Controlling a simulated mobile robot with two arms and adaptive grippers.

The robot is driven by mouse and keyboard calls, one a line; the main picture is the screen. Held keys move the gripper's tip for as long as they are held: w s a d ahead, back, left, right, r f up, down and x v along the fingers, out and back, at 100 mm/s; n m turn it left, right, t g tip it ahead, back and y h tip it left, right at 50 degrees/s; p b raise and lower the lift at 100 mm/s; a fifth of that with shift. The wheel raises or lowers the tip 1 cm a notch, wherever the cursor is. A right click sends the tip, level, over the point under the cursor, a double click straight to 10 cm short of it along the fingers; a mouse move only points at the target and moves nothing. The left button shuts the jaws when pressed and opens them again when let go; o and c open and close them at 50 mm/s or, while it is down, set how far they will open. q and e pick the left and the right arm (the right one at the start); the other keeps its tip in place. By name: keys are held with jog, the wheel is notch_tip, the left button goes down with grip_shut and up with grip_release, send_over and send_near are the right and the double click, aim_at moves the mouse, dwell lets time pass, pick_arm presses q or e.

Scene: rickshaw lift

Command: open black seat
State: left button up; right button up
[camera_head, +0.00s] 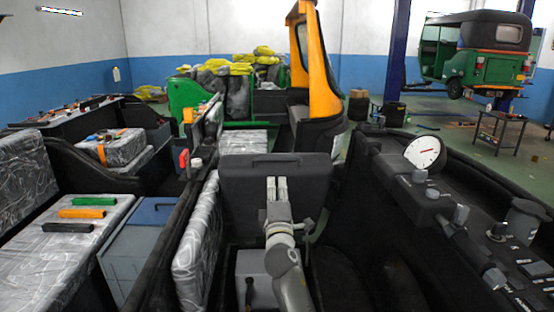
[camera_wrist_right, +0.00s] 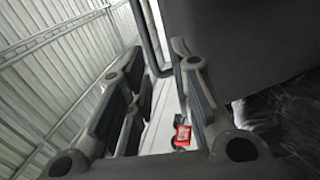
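The black seat (camera_head: 240,183) stands upright in the middle of the head view, with a handle (camera_head: 277,162) near its top edge. My right gripper (camera_head: 277,182) points up in front of the seat's face, its tips just below the handle. In the right wrist view, my right gripper (camera_wrist_right: 156,58) is open, with a gap between its fingers. The handle (camera_wrist_right: 147,35) shows as a dark bar beyond the fingertips, in line with the gap. The seat (camera_wrist_right: 245,45) fills the upper right there. I cannot tell whether the fingers touch it. My left gripper is not in view.
A black console with a white dial (camera_head: 425,152) lies to the right. Wrapped seats (camera_head: 75,240) with coloured grips and a grey-blue box (camera_head: 140,250) are at left. An orange frame (camera_head: 318,65) rises behind the seat. A green rickshaw (camera_head: 478,65) stands far right.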

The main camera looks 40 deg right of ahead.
aim_at(277, 159)
jog(key=x, duration=0.3)
jog(key=r+x, duration=0.1)
jog(key=x, duration=0.7)
jog(key=shift+s+d+r+p, duration=0.25)
jog(key=shift+r+p, duration=0.1)
jog(key=shift+r, duration=0.1)
jog(key=shift+a, duration=0.1)
jog(key=shift+c, duration=0.3)
grip_shut()
